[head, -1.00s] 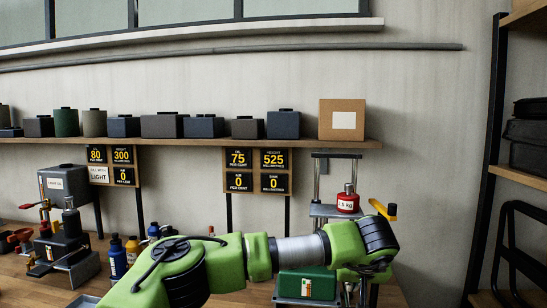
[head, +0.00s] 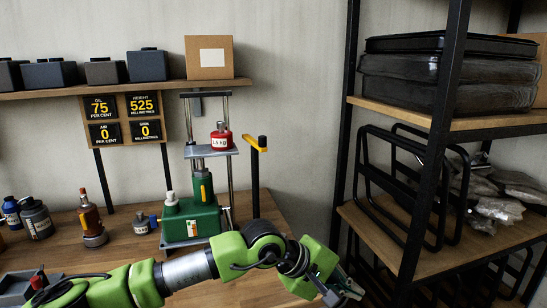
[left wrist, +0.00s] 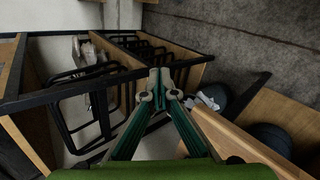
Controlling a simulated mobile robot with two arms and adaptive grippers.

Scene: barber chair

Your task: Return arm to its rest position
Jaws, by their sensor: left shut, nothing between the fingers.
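My left arm (head: 190,269), green with a grey ribbed section, comes in from the lower left of the head view and reaches across in front of the bench. My left gripper (head: 345,290) is at the arm's end, near the bench's right end and beside the shelf rack. In the left wrist view the two fingers of the gripper (left wrist: 160,88) meet at their tips with nothing between them. It is clear of the objects on the bench. My right gripper does not show.
A green press (head: 190,220) with a red weight (head: 221,136) stands on the wooden bench (head: 120,242) behind the arm. A black-framed rack (head: 442,140) stands at right with black cases and wire frames. Bottles stand at left. Bare wall lies between the bench and rack.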

